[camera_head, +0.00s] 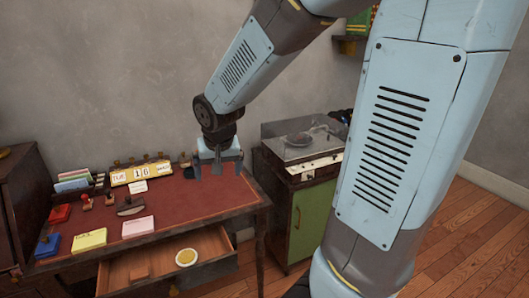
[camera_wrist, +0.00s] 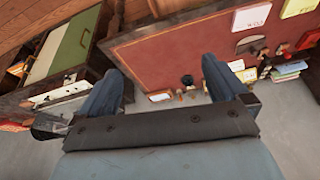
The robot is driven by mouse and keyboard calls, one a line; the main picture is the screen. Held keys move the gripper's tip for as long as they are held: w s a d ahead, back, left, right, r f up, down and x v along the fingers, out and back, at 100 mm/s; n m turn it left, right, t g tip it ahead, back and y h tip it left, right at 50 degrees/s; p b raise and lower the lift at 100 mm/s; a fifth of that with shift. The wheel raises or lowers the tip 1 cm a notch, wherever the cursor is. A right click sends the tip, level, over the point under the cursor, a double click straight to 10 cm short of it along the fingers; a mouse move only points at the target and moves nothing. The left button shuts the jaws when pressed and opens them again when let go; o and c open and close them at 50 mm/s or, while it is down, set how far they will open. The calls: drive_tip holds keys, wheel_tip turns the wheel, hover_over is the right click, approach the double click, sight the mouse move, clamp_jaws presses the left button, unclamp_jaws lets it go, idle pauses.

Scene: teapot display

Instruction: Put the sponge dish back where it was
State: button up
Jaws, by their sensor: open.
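A small round dish with a yellow centre and pale rim, which looks like the sponge dish (camera_head: 186,257), sits in the open desk drawer (camera_head: 140,272), toward its right side, in the head view. My gripper (camera_head: 216,170) is open and empty, over the right back part of the desk's red top (camera_head: 195,205), above and behind the drawer. In the wrist view my gripper (camera_wrist: 160,75) has its fingers spread, with the red desk top (camera_wrist: 170,52) beyond them. The dish does not show in the wrist view.
The desk holds a date block (camera_head: 140,173), stamps, a yellow note pad (camera_head: 89,239), a pink-white pad (camera_head: 138,226) and a blue ink pad (camera_head: 47,245). A green-doored cabinet (camera_head: 312,220) bearing a record player stands to the right. The desk's front right top is bare.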

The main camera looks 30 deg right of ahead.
drive_tip(key=s+d+r+n, duration=0.1)
drive_tip(key=s+d+r, duration=0.1)
drive_tip(key=s+r, duration=0.4)
drive_tip(key=s+d+r+n+t, duration=0.1)
drive_tip(key=s+d+r, duration=0.2)
drive_tip(key=s, duration=0.8)
wheel_tip(320, 180, up, 3)
drive_tip(key=shift+f, duration=0.1)
idle(0.4)
